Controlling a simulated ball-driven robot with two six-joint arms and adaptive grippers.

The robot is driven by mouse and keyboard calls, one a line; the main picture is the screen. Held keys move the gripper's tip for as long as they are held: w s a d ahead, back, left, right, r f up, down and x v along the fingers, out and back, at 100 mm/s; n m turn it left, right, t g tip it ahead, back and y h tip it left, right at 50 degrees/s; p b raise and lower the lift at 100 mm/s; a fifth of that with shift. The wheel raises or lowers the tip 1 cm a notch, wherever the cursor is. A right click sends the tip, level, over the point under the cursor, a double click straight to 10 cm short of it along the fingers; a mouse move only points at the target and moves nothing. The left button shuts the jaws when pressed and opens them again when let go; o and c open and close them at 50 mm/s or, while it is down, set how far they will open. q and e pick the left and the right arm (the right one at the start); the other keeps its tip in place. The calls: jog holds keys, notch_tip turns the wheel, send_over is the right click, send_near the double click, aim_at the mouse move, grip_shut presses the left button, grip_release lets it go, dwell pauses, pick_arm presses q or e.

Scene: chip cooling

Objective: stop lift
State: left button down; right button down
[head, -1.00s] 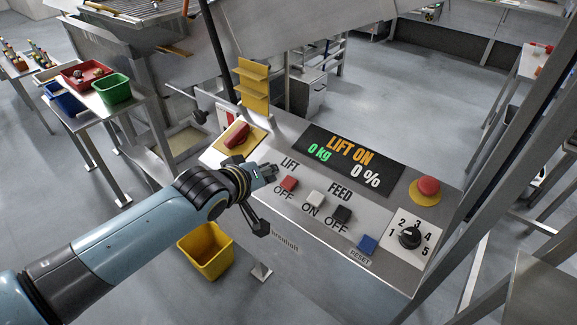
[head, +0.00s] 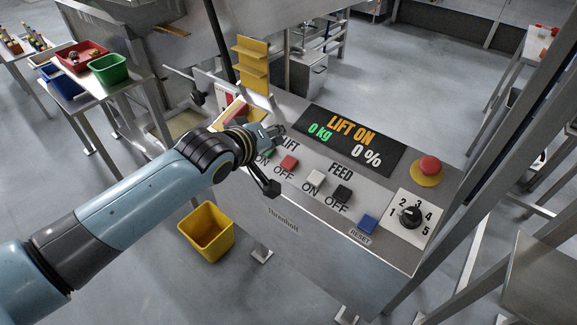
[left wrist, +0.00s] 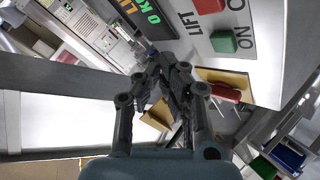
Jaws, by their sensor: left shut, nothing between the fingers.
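The control panel carries a display (head: 350,140) reading "LIFT ON", "0 kg" and "0 %". The red lift OFF button (head: 288,162) is in clear view on the panel. The green lift ON button (head: 268,152) is mostly hidden by my left gripper. My left gripper (head: 274,131) is shut and empty, above the panel near the LIFT label, on the far side of the buttons. In the left wrist view its fingertips (left wrist: 168,66) point toward the panel, with the green button (left wrist: 223,41) and red OFF button (left wrist: 208,5) to the right, clear of the fingers. My right gripper is not in view.
A red rotary switch on a yellow plate (head: 243,110) is partly behind my left gripper. FEED buttons, a blue RESET button (head: 367,222), a dial (head: 410,217) and a red emergency stop (head: 428,166) share the panel. A yellow bin (head: 207,231) stands on the floor.

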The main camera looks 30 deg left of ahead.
pick_arm(q)
jog(key=b, duration=0.4)
send_over(283, 164)
jog(key=f, duration=0.3)
jog(key=s+f, duration=0.1)
jog(key=f, duration=0.1)
jog(key=shift+w+f+b, duration=0.35)
jog(key=shift+f+b, duration=0.25)
jog(key=shift+f, duration=0.05)
jog(key=shift+f, duration=0.1)
jog(key=shift+w+f, duration=0.1)
jog(key=shift+f, duration=0.15)
jog(key=shift+w+f+b, duration=0.15)
jog(key=shift+f+b, duration=0.35)
jog(key=shift+f, duration=0.05)
dwell(0.9)
jog(key=shift+r, duration=0.1)
jog(key=shift+s+r+p, duration=0.3)
jog(key=shift+r+p, duration=0.55)
jog(key=shift+p, duration=0.3)
